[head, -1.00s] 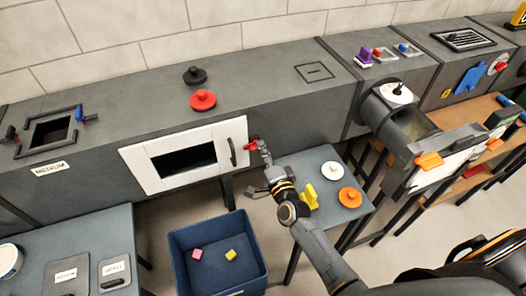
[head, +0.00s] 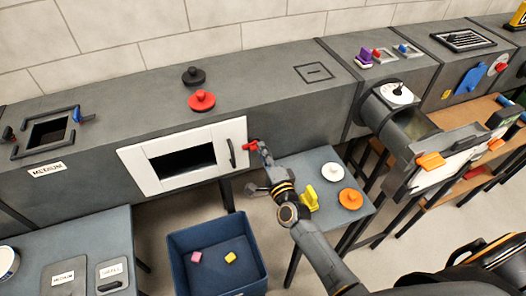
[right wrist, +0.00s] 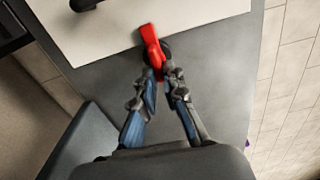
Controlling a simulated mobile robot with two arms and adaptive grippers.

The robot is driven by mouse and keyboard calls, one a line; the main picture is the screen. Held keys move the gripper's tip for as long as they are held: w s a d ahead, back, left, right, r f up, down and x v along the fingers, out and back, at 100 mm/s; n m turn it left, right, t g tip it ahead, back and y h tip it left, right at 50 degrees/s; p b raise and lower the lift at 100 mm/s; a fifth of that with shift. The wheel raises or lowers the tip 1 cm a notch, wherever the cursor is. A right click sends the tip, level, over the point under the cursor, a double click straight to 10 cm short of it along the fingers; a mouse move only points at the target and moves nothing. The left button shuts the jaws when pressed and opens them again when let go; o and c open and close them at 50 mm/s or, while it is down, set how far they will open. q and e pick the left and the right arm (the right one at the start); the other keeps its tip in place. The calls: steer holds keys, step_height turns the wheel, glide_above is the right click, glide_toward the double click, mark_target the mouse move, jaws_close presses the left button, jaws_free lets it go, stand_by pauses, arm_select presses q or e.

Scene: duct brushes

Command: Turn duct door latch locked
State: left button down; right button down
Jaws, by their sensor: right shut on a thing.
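The white duct door (head: 141,170) is on the front of the grey duct, around a dark opening, with a dark handle (head: 232,153) near its right edge. The red latch (head: 250,145) is just right of the door. In the right wrist view the red latch (right wrist: 152,46) sits on a dark round pivot, its tip overlapping the white panel (right wrist: 205,12). My right gripper (head: 261,150) is at the latch; in the right wrist view its two fingers (right wrist: 160,82) are shut on the latch's near end. My left gripper is not in view.
A blue bin (head: 188,263) with a pink and a yellow block stands on the floor below the door. A small table (head: 318,160) right of my arm holds white, orange and yellow pieces. Red (head: 201,101) and black (head: 193,76) knobbed discs lie on the duct top.

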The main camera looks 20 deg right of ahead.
steer(key=c, duration=1.4)
jaws_free()
steer(key=s, duration=1.2)
steer(key=shift+d, duration=0.25)
steer(key=shift+a, duration=0.1)
